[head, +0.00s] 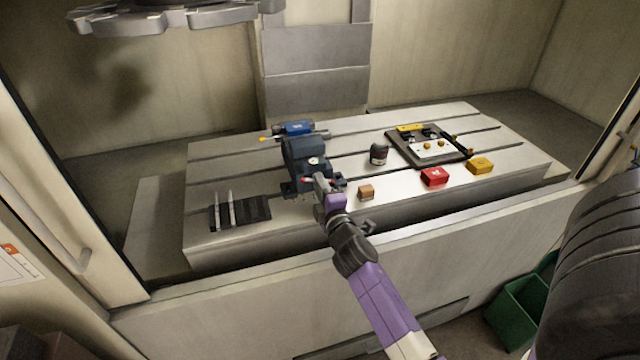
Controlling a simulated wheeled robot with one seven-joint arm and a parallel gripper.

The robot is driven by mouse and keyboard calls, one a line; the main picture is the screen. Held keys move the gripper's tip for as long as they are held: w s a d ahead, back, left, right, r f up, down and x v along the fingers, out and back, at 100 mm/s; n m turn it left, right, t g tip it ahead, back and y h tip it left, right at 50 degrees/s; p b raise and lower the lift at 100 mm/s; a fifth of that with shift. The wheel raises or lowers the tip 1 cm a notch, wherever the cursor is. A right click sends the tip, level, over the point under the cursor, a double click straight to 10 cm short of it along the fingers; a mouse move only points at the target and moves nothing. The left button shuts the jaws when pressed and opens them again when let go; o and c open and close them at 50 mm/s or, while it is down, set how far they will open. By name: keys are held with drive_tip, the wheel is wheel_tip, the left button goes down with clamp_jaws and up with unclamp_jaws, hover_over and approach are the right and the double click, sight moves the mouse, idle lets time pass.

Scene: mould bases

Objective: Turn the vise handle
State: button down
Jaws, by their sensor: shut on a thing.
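The dark blue-grey vise (303,155) stands on the slotted metal table, left of its middle. My arm reaches in from the lower right, and my gripper (322,184) is at the vise's front side. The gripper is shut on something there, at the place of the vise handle. The handle itself is mostly hidden by the gripper; a small reddish bit (305,181) shows just left of the fingers. The blue part (293,128) behind the vise lies near a yellow-orange tip.
On the slotted table (225,172) a dark mat (255,208) with two thin tools lies left. A brown block (366,192), a dark jar (378,154), a red box (434,177), a yellow box (480,166) and a dark tray (398,147) are right. A grey overhead part (170,18) hangs upper left.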

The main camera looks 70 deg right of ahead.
drive_tip(key=shift+f, duration=0.15)
idle(0.4)
drive_tip(key=c, duration=1.4)
unclamp_jaws()
drive_tip(key=shift+o, duration=0.2)
drive_tip(key=shift+s+a+b, duration=0.35)
drive_tip(key=shift+s+a, duration=0.05)
drive_tip(key=shift+a, duration=0.05)
drive_tip(key=b+v, duration=0.2)
drive_tip(key=v, duration=0.4)
drive_tip(key=shift+s+a+b, duration=0.25)
drive_tip(key=shift+a+b, duration=0.05)
